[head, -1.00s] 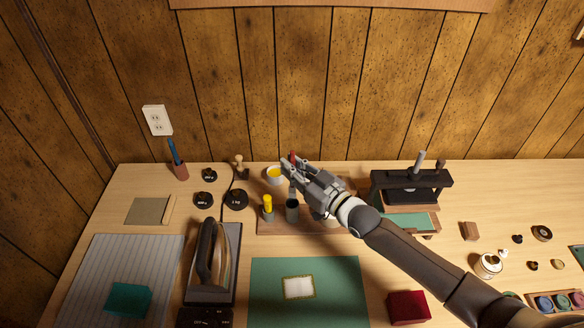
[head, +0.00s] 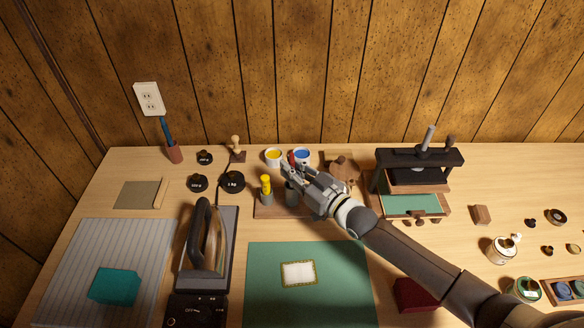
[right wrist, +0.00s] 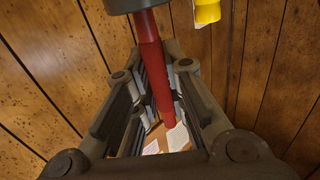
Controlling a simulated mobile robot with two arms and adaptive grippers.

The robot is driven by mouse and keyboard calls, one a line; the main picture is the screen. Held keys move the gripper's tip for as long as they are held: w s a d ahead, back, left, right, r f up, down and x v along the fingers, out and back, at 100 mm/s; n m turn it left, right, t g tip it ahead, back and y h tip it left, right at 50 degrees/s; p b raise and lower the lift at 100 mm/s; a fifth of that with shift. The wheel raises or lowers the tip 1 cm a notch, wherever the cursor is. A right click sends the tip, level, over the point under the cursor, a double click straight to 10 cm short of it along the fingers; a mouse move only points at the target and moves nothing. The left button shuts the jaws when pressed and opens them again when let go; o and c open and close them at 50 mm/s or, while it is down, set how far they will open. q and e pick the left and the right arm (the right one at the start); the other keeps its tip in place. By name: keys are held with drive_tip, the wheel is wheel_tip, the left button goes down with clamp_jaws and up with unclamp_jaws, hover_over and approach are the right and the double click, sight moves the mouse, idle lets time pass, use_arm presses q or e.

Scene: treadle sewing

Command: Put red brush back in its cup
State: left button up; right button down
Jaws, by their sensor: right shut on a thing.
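My right gripper (head: 287,174) is shut on the red brush (head: 292,158), whose red end shows above the fingers in the head view. In the right wrist view, its red handle (right wrist: 153,65) runs between the fingers to a dark grey round part (right wrist: 133,4) at the top edge. A dark cup (head: 291,194) stands on the wooden rack just below the gripper, partly covered by it. I cannot tell whether the brush's lower end is inside it. A yellow brush (head: 265,183) stands in its cup to the left. My left gripper is out of view.
An iron (head: 205,245) and black weights (head: 232,182) are to the left, a black press (head: 420,165) to the right. A green mat (head: 340,300) lies in front.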

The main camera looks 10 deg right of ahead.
idle(0.4)
drive_tip(key=c, duration=1.4)
unclamp_jaws()
drive_tip(key=shift+s+f, duration=0.1)
drive_tip(key=v, duration=1.2)
